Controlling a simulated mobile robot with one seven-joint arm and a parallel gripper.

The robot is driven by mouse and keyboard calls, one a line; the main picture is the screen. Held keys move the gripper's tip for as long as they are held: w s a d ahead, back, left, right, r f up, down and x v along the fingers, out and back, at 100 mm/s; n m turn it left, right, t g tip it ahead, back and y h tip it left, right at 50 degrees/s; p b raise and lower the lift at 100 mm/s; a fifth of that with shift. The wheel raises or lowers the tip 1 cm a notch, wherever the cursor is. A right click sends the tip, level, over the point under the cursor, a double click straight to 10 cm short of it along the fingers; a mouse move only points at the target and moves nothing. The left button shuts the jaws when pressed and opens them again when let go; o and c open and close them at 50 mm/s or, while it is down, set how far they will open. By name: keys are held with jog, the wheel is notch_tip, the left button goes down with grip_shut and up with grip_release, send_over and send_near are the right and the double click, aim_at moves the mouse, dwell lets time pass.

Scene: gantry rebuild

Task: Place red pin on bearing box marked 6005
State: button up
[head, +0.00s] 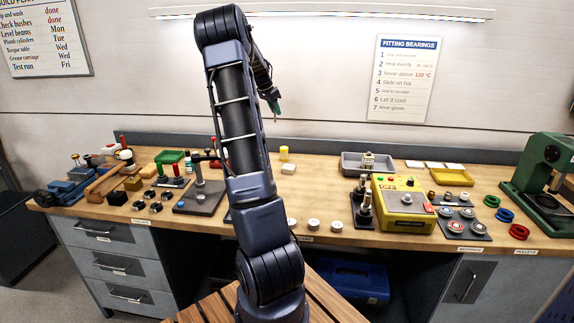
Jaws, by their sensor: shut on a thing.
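My gripper (273,97) is raised high in front of the wall, well above the bench. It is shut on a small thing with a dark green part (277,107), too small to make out. I cannot single out the red pin for sure; a thin upright with a red top (213,142) stands at the middle left of the bench. Several flat pale boxes (434,165) lie in a row at the back right. Any marking on them is unreadable, so I cannot tell which is 6005.
A yellow machine (403,207) stands right of centre, with a grey tray (367,161) behind it. A green press (545,170) stands at the far right. Red, green and blue rings lie beside it. Dark plates with parts (205,198) fill the left. My arm hides the bench's middle.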

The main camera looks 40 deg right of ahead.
jog(key=s, duration=0.8)
send_over(289, 166)
notch_tip(289, 166, down, 20)
jog(key=shift+s+a+r, duration=0.1)
jog(key=shift+r, duration=0.15)
jog(key=shift+f, duration=0.15)
jog(key=o, duration=1)
